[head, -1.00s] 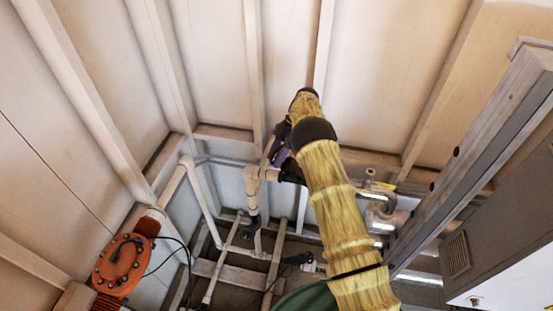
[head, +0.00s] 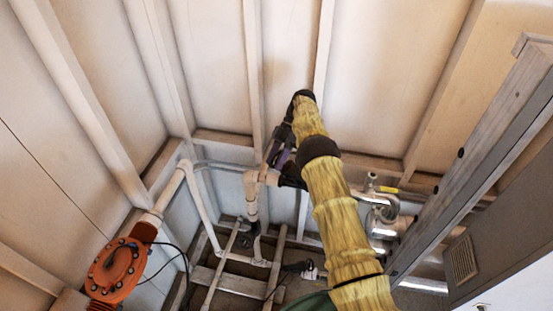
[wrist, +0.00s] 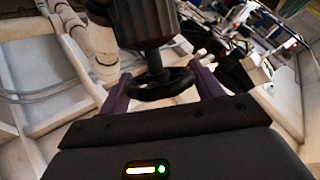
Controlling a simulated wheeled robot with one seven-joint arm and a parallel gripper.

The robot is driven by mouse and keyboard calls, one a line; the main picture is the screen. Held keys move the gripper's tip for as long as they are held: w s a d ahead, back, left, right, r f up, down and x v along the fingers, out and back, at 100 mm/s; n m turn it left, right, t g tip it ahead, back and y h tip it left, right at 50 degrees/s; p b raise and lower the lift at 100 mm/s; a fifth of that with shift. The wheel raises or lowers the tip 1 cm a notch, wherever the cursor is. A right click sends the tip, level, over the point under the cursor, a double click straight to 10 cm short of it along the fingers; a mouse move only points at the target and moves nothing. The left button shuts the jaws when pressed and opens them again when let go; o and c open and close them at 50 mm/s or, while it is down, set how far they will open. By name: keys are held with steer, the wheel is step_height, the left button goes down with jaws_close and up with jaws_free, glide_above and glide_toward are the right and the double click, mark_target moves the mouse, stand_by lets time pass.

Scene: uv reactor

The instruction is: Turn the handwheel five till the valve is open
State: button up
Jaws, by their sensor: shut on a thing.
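The handwheel (wrist: 160,84) is a dark, spoked ring below a dark valve body (wrist: 145,22) in the wrist view. My gripper (wrist: 162,90) has its two purple fingers on opposite sides of the wheel, shut on it. In the head view my gripper (head: 281,152) is at the black valve part (head: 291,174) on the white piping, below the end of my yellow-covered arm. The wheel itself is hard to make out there. No number and no open or closed mark can be read.
White pipes (head: 250,190) run beside and below the valve. An orange round flanged part (head: 116,270) is at lower left. Metal pipes (head: 385,205) lie right of my arm. A grey beam (head: 480,150) and cabinet (head: 510,240) stand at the right. Wall panels close off the back.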

mark_target(276, 158)
steer(key=o, duration=1)
steer(key=shift+r+p, duration=1.6)
steer(key=shift+r, duration=3.4)
